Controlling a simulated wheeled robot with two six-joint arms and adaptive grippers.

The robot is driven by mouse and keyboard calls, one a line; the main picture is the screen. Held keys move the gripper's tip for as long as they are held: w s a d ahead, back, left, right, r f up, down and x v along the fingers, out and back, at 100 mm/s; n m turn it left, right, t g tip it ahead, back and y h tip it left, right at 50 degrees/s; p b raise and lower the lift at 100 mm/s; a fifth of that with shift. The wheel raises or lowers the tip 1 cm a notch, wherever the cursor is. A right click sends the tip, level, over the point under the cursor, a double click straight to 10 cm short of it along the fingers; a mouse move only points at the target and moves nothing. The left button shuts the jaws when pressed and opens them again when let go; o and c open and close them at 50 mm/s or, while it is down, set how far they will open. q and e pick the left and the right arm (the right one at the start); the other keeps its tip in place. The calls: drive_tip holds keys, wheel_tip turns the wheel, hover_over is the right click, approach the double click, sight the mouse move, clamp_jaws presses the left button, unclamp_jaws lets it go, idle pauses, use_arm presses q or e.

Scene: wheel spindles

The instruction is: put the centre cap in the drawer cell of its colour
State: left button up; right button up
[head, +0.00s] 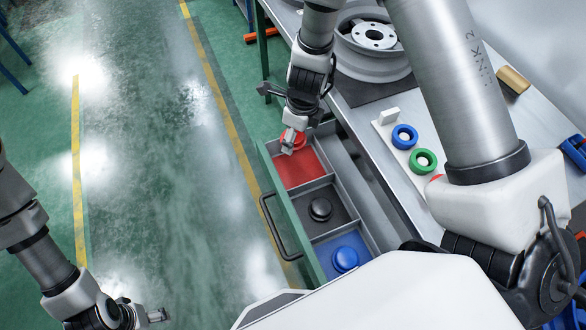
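A red centre cap (298,136) is at the fingertips of my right gripper (291,143), at the far end of the red drawer cell (300,170). The gripper appears shut on it and hides part of it; the cap's height over the cell floor is hard to judge. The open drawer also has a black cell (338,226) with a black cap (320,209) in it and a blue cell (362,247) with a blue cap (345,259) in it. My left gripper (157,315) is far from the drawer, low at the left; its finger opening is unclear.
On the workbench right of the drawer, a pale board (391,149) carries a blue ring (404,137) and a green ring (422,160). A wheel (375,45) stands at the back. The drawer's handle (275,228) juts left over clear green floor.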

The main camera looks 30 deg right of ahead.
sight(302, 138)
drive_tip(key=f+m+b, duration=0.1)
drive_tip(key=s+d+f+m, duration=0.1)
drive_tip(key=shift+s+f+m+b, duration=0.1)
drive_tip(key=shift+f+m+b, duration=0.2)
drive_tip(key=shift+f+b, duration=0.05)
wheel_tip(302, 138, down, 9)
drive_tip(key=b, duration=0.8)
drive_tip(key=shift+b, duration=0.3)
drive_tip(key=shift+r, duration=0.15)
drive_tip(key=o, duration=0.9)
use_arm(q)
wheel_tip(302, 138, down, 11)
use_arm(e)
drive_tip(key=shift+o, duration=0.2)
use_arm(q)
wheel_tip(302, 138, up, 11)
drive_tip(key=p, duration=1.1)
drive_tip(key=shift+f, duration=0.2)
use_arm(e)
wheel_tip(302, 138, up, 12)
drive_tip(key=s, duration=0.1)
drive_tip(key=shift+s+d, duration=0.2)
drive_tip(key=shift+d, duration=0.15)
